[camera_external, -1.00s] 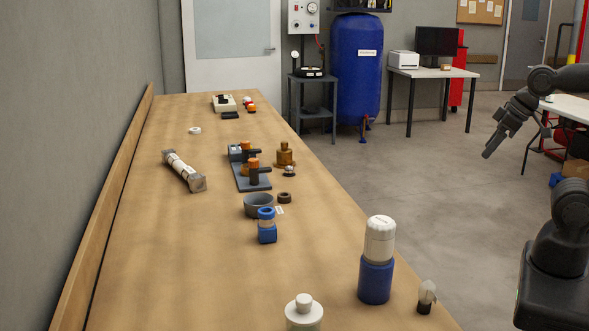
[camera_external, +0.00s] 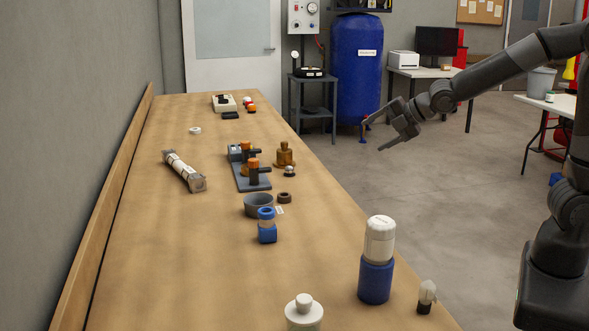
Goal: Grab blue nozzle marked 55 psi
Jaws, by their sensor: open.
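A small blue nozzle-like piece (camera_external: 267,225) with a pale middle band stands upright on the wooden bench (camera_external: 200,270), beside a grey bowl. Any 55 psi marking on it is too small to read. My gripper (camera_external: 371,138) is open and empty. It hangs over the floor beyond the bench's right edge, up and to the right of the blue piece and well apart from it.
A grey bowl (camera_external: 258,205), a brown ring (camera_external: 284,197) and a small white card (camera_external: 280,210) are close to the blue piece. A blue and white bottle (camera_external: 377,262) stands near the front right edge. Orange-topped fittings (camera_external: 253,172) stand behind.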

